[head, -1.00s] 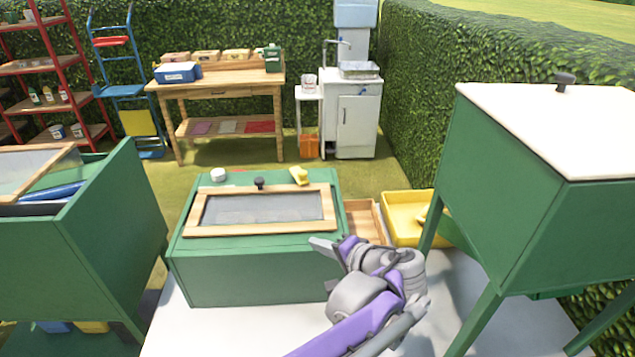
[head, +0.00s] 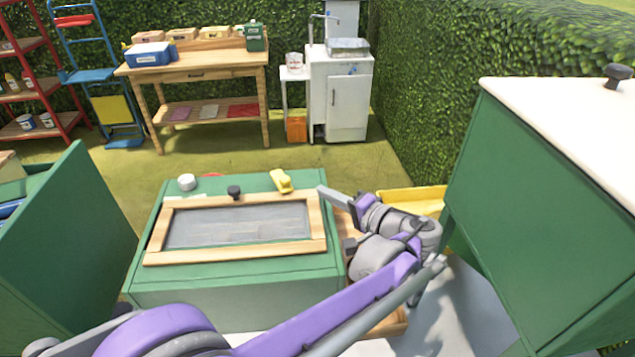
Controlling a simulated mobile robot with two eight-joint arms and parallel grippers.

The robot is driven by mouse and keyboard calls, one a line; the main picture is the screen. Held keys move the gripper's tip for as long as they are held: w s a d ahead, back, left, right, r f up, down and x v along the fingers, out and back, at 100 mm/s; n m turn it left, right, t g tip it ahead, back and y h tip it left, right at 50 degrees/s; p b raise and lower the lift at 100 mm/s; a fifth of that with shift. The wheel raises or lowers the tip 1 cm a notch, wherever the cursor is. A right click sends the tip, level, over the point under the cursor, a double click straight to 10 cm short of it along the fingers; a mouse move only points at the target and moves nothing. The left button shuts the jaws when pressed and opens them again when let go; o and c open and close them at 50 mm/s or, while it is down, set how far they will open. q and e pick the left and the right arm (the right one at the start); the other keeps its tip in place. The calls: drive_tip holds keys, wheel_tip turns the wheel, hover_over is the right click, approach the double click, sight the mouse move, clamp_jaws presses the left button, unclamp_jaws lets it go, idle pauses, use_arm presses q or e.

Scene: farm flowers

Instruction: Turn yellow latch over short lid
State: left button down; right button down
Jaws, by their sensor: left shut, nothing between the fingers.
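The short lid (head: 239,255) is a wood-framed glass panel with a dark knob (head: 234,191). It lies flat on a green box (head: 240,290) in the middle of the view. The yellow latch (head: 281,181) sits on the box top just behind the lid's far edge, right of the knob. My left gripper (head: 322,189) is shut and empty. Its grey fingertips point left toward the latch, with a gap between them, near the lid's right far corner. My right gripper is not in view.
A white round cap (head: 187,182) stands on the box's far left, with something red behind. A tall green cabinet with a white top (head: 575,125) stands close on the right. A yellow tray (head: 415,200) is behind my arm. Another green box (head: 75,240) is at left.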

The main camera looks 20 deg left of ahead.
use_arm(q)
approach(281, 180)
drive_tip(key=w+a, duration=0.2)
drive_tip(key=w+a+f, duration=0.1)
drive_tip(key=w+a, duration=0.1)
drive_tip(key=shift+w+a+f, duration=0.1)
drive_tip(key=shift+w, duration=0.2)
drive_tip(key=shift+s+a+m+t+h, duration=0.25)
drive_tip(key=shift+s+m+t+h, duration=0.2)
drive_tip(key=shift+t, duration=0.25)
drive_tip(key=shift+s+a+m+t+p, duration=0.15)
drive_tip(key=shift+s+a+p, duration=0.15)
drive_tip(key=shift+s, duration=0.2)
drive_tip(key=shift+s+a+m+t+p, duration=0.15)
drive_tip(key=shift+s+a+p, duration=0.1)
drive_tip(key=shift+s, duration=0.2)
drive_tip(key=shift+s+a, duration=0.15)
drive_tip(key=shift+s+d, duration=0.1)
drive_tip(key=shift+d, duration=0.1)
